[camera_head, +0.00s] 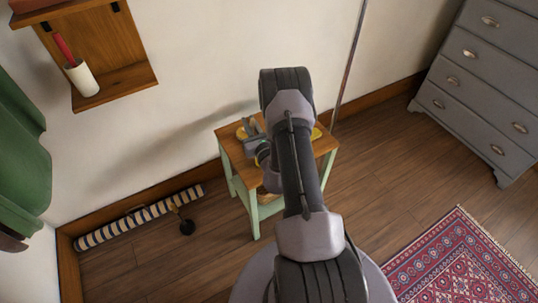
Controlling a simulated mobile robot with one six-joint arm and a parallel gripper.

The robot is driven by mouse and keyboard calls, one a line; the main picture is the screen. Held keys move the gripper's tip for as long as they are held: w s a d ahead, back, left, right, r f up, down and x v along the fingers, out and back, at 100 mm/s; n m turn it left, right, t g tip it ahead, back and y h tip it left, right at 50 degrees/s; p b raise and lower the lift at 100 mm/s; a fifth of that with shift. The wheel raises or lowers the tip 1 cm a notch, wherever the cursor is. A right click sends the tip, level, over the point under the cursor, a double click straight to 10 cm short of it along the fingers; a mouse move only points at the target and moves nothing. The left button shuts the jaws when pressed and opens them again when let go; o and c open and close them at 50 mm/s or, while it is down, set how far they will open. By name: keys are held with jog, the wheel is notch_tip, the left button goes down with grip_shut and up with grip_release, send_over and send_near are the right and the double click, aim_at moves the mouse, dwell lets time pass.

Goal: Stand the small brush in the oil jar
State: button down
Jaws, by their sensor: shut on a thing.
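My gripper (251,128) is over the left part of a small wooden-topped table (230,143) with pale green legs. It is shut on a slim thing, most likely the small brush, but my arm and the small scale hide its shape. I cannot tell whether either is the oil jar. My arm covers the middle of the tabletop.
A wall shelf (130,80) at upper left holds a white cup (82,79) with a red stick in it. A striped roll (130,222) lies along the wall. A grey drawer chest (475,90) and red rug (465,262) are at right. Floor between is clear.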

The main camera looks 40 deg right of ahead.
jog(key=shift+s+d+f+m+h, duration=0.15)
jog(key=shift+s+d+f, duration=0.25)
jog(key=shift+d, duration=0.25)
jog(key=shift+s+d+f+m+h, duration=0.15)
jog(key=shift+s+d+f, duration=0.25)
jog(key=shift+d, duration=0.2)
notch_tip(320, 180, down, 11)
jog(key=b, duration=0.5)
jog(key=shift+r, duration=0.2)
jog(key=c, duration=1.4)
grip_release()
jog(key=shift+r, duration=0.1)
